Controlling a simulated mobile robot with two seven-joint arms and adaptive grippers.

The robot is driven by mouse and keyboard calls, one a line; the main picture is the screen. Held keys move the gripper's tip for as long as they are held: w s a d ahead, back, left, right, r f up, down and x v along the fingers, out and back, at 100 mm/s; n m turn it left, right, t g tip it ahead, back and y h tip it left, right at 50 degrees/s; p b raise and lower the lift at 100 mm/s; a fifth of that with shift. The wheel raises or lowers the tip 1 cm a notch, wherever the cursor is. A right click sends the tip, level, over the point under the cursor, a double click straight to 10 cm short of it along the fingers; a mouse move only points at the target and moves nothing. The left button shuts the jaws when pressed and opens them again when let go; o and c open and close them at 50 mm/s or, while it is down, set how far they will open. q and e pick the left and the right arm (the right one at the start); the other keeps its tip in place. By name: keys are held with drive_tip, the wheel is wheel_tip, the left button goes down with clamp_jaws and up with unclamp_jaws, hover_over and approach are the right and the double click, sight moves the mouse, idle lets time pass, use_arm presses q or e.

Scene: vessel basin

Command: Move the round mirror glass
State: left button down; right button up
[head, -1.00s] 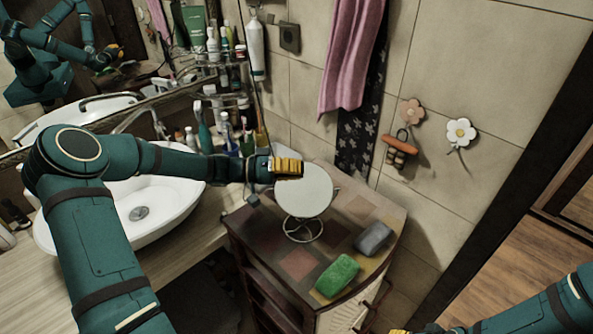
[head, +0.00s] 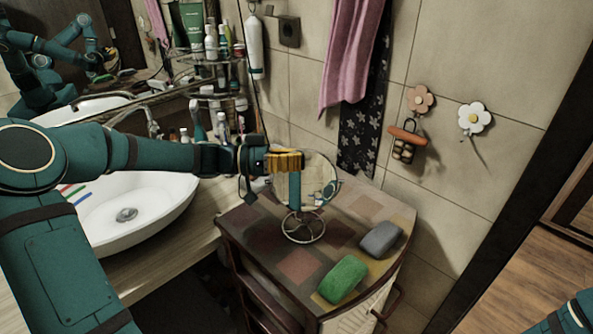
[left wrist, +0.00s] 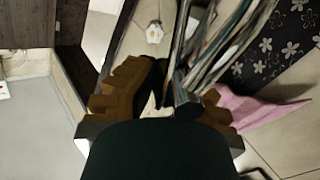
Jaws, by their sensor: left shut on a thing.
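The round mirror glass (head: 322,178) stands upright above its wire stand (head: 303,228) on the small cabinet. My left gripper (head: 286,162), with yellow fingers, is shut on the glass at its upper left rim. The glass's face shows reflections, including a teal strip that looks like my own arm. In the left wrist view, the two brown-yellow fingers (left wrist: 170,98) flank the glass (left wrist: 215,45), seen at a steep angle with blurred reflections. The gripped part of the rim is hidden. Only a piece of my right arm shows at the lower right of the head view.
A pink towel (head: 349,60) hangs on the wall.

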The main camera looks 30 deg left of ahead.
use_arm(q)
drive_tip(key=shift+s+d+r+m+b, duration=0.15)
drive_tip(key=shift+s+m+b, duration=0.25)
drive_tip(key=shift+m+b, duration=0.65)
drive_tip(key=c, duration=1)
unclamp_jaws()
drive_tip(key=shift+c, duration=0.2)
drive_tip(key=v, duration=1.2)
drive_tip(key=shift+s, duration=0.1)
